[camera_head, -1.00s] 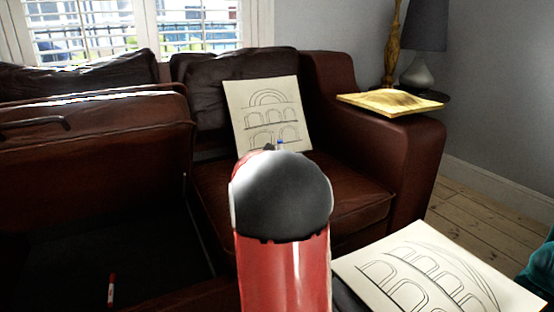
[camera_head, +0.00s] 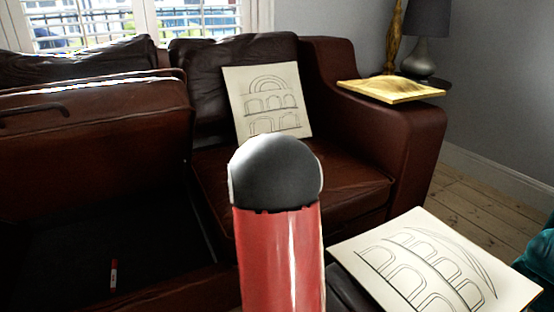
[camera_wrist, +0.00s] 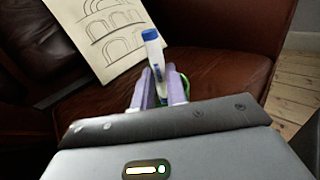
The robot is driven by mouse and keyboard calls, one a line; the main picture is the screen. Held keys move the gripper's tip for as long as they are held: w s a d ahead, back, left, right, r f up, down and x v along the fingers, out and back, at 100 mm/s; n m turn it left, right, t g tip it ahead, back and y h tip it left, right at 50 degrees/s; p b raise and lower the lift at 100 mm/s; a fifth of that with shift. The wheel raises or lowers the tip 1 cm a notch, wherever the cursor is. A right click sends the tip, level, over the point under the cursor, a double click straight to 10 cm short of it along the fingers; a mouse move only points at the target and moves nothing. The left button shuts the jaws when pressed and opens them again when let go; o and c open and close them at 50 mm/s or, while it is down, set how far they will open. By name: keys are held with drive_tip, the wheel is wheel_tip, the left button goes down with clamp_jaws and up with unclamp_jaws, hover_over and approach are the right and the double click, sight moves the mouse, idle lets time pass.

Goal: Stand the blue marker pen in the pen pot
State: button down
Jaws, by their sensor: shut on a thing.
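In the wrist view, my gripper (camera_wrist: 160,88) is shut on the blue marker pen (camera_wrist: 152,46), which has a white body and a blue end. The pen stands nearly upright between the pale purple fingers, its blue end up and leaning slightly left. A green curved edge (camera_wrist: 186,84) shows just behind and beside the fingers; it may be the pen pot, but most of it is hidden. I cannot tell whether the pen's lower end is inside it. In the head view my red and black arm hides the gripper, the pen and any pot.
A brown leather sofa (camera_head: 405,135) fills the middle. An arch drawing (camera_head: 267,101) leans on its back cushion; another drawing (camera_head: 437,265) lies front right. A gold book-like item (camera_head: 390,91) rests on the sofa arm. A red-and-white marker (camera_head: 113,275) lies in the dark area at lower left.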

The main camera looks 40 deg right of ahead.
drive_tip(key=c, duration=1.3)
unclamp_jaws()
drive_tip(key=shift+c, duration=0.2)
drive_tip(key=shift+a, duration=0.1)
drive_tip(key=v, duration=0.7)
drive_tip(key=shift+s+a, duration=0.15)
drive_tip(key=shift+a, duration=0.15)
